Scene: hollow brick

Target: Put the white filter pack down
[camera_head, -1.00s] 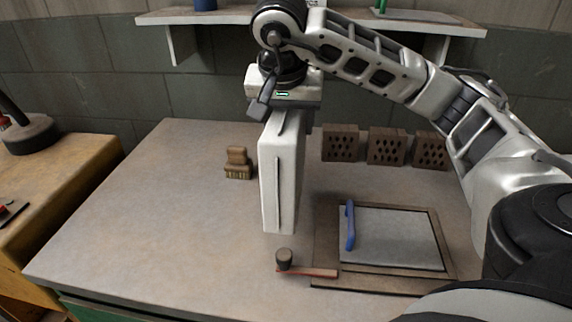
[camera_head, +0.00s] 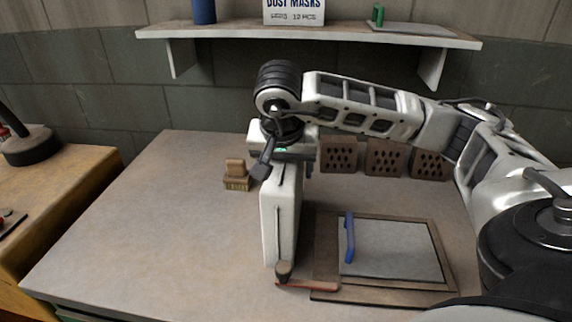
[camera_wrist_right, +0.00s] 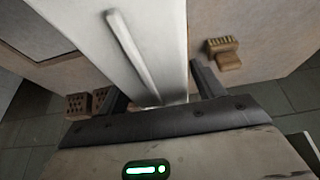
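The white filter pack (camera_head: 282,222) is a tall, upright white slab with a raised strip along its side. My right gripper (camera_head: 284,166) is above it and shut on its top edge. The pack also shows in the right wrist view (camera_wrist_right: 158,28), between the two fingers of the gripper (camera_wrist_right: 160,92). In the head view its lower end is close to the worktable (camera_head: 150,235), behind a small dark-headed tool. I cannot tell whether its bottom touches the table. My left gripper is not in view.
The dark-headed tool (camera_head: 284,271) with a red handle lies by the pack's foot. A brush (camera_head: 237,176) lies to the left. A framed board (camera_head: 395,250) with a blue-handled tool (camera_head: 349,238) lies right. Hollow bricks (camera_head: 385,157) stand behind. The table's left side is clear.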

